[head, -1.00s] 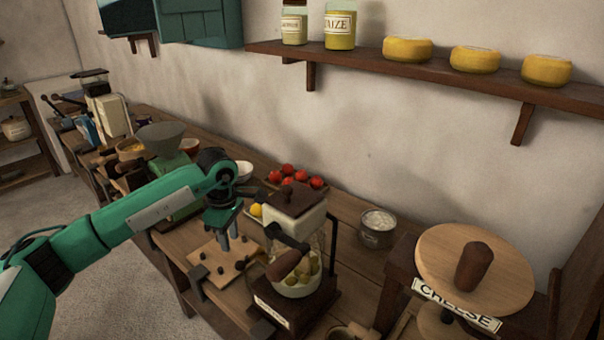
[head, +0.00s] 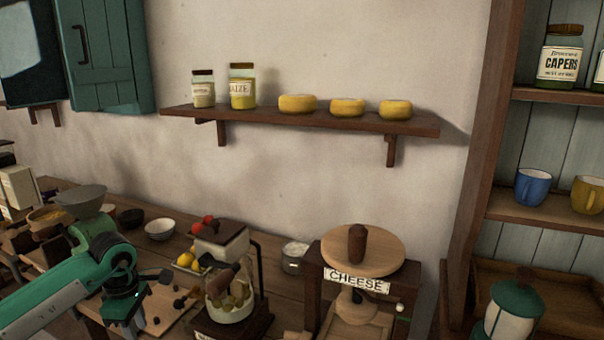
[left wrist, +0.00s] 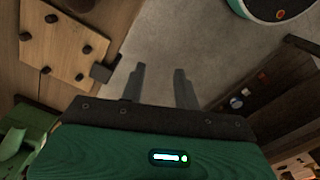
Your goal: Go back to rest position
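My left arm is green and comes in from the lower left of the head view. Its gripper (head: 138,318) hangs low near the front of the worktop, its fingertips hard to make out there. In the left wrist view the two dark fingers (left wrist: 159,72) are apart with only grey floor showing between them, so it is open and empty. The wooden board with dark pegs (left wrist: 62,52) lies beside the fingers, not touching them. My right gripper is in neither view.
A grinder with a crank (head: 228,265) and a cheese press (head: 362,255) stand right of my left gripper. A green scale (head: 92,222) and a white bowl (head: 160,229) are behind it. A wall shelf (head: 300,118) holds jars and cheeses; a cupboard (head: 545,205) stands at right.

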